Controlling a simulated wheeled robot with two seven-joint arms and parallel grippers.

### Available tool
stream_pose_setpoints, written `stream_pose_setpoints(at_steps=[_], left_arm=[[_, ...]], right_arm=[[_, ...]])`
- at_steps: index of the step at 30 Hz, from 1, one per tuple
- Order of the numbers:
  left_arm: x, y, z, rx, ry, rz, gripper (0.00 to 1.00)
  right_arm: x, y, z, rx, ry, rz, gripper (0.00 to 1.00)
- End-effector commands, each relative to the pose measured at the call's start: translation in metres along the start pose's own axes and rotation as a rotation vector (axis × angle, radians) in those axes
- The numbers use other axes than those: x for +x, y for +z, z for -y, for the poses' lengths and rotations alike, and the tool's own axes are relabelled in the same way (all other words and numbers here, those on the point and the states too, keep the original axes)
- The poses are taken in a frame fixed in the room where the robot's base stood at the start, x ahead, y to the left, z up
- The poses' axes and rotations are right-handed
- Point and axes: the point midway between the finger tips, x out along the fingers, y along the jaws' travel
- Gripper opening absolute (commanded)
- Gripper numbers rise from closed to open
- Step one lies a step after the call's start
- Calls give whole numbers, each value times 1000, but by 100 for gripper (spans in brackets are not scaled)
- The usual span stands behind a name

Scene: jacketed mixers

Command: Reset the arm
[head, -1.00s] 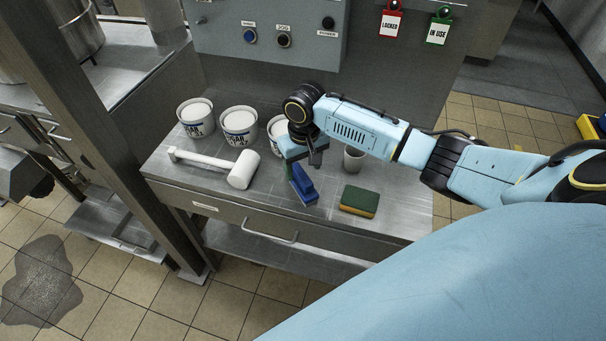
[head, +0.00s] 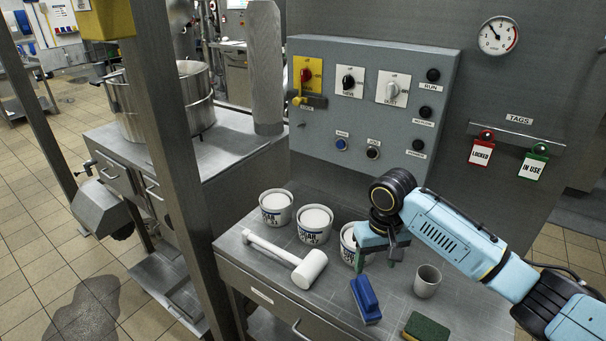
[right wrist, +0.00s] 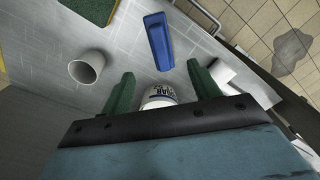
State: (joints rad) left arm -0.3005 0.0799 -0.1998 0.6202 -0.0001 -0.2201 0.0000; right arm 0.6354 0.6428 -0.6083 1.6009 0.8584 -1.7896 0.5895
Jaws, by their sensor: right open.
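My right gripper (head: 378,258) hangs over the steel work table in the head view, near the rightmost sugar tub (head: 349,243) and partly covering it. In the right wrist view its two green fingers (right wrist: 163,92) are spread apart with nothing held between them. A sugar tub (right wrist: 158,96) shows beyond the gap, and a blue brush or scrubber (right wrist: 158,40) lies further out on the table. My left gripper is in neither view.
On the table (head: 330,270) are other sugar tubs (head: 314,224), a white mallet (head: 308,270), a grey cup (head: 428,281) and a green-yellow sponge (head: 426,327). Behind stands a control panel (head: 370,105). LOCKED (head: 482,150) and IN USE (head: 533,163) tags hang at right.

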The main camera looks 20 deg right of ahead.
Motion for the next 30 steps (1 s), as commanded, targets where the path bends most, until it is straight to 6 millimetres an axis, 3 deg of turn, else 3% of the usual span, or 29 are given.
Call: stream_pose_setpoints(at_steps=[4, 7, 12, 17, 21, 30], left_arm=[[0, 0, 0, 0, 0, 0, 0], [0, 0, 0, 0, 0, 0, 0], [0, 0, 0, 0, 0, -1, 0], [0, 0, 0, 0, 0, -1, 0], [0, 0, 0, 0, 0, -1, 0], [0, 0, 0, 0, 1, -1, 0]], right_arm=[[10, 9, 10, -33, -9, -3, 61], [30, 30, 30, -102, -30, -18, 61], [63, 84, 73, -238, -92, -83, 61], [76, 136, 96, -302, -134, -162, 61], [77, 176, 97, -309, -134, -225, 61], [67, 228, 76, -279, -72, -283, 61]])
